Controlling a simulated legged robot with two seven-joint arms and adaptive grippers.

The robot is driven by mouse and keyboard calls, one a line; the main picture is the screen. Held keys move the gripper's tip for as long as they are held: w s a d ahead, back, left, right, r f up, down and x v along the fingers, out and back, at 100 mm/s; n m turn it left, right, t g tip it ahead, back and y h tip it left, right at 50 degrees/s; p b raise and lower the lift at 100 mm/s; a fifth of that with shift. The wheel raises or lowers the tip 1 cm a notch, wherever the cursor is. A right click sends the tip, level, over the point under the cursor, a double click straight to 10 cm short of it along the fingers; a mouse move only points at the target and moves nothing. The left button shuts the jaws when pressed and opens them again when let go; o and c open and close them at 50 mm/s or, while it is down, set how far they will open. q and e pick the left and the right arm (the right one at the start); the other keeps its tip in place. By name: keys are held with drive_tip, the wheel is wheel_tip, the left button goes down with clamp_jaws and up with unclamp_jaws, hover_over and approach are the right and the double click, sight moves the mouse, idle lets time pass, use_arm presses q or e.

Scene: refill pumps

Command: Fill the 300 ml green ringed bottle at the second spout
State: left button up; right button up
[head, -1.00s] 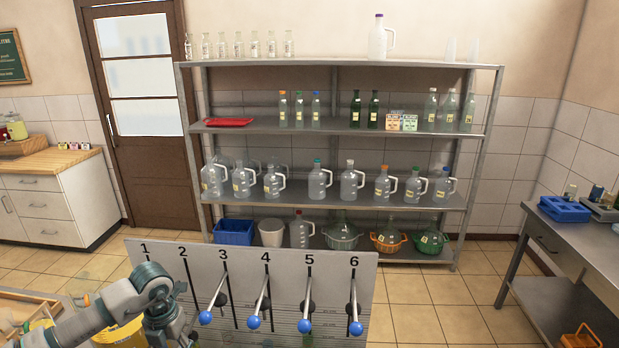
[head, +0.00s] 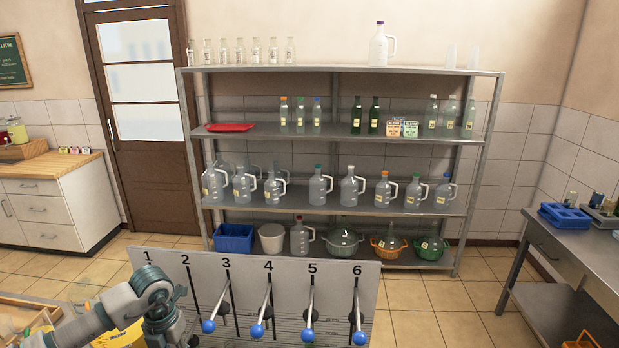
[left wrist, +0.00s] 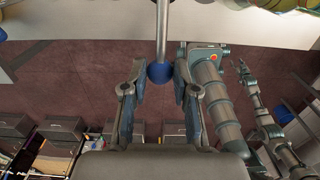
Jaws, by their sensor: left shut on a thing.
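My left gripper (left wrist: 160,92) is shut around a blue ball knob (left wrist: 159,73) at the end of a metal lever rod (left wrist: 161,30). In the head view my left arm reaches in front of the pump panel (head: 150,262), below numbers 1 and 2, and hides that lever's knob. Levers 3 to 6 hang with blue knobs (head: 209,327) in view. The spouts, and any bottle under them, are hidden behind the panel. I cannot pick out the green ringed bottle. A second arm, seen in the left wrist view, ends in what looks like my right gripper (left wrist: 243,72); its jaws are too small to read.
Behind stands a metal shelf (head: 335,134) with glass bottles, jugs, a red tray (head: 230,128) and a blue crate (head: 234,238). A steel table (head: 575,250) with a blue tray stands at right. A wooden tray (head: 20,312) lies at lower left. Floor right of the panel is clear.

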use_arm(q)
drive_tip(key=shift+r, duration=0.55)
drive_tip(key=shift+r+p, duration=0.75)
drive_tip(key=shift+p, duration=0.05)
wheel_tip(320, 180, up, 2)
drive_tip(key=shift+r+p, duration=0.25)
drive_tip(key=shift+p, duration=0.65)
wheel_tip(320, 180, up, 8)
drive_tip(key=p, duration=0.5)
drive_tip(key=shift+r+p, duration=0.15)
drive_tip(key=shift+p, duration=0.2)
drive_tip(key=o, duration=1)
drive_tip(key=shift+a+f, duration=0.1)
drive_tip(key=shift+f, duration=0.15)
use_arm(e)
wheel_tip(320, 180, up, 8)
drive_tip(key=s, duration=0.2)
drive_tip(key=shift+d, duration=0.3)
use_arm(q)
wheel_tip(320, 180, up, 19)
drive_tip(key=p, duration=0.7)
use_arm(e)
wheel_tip(320, 180, up, 7)
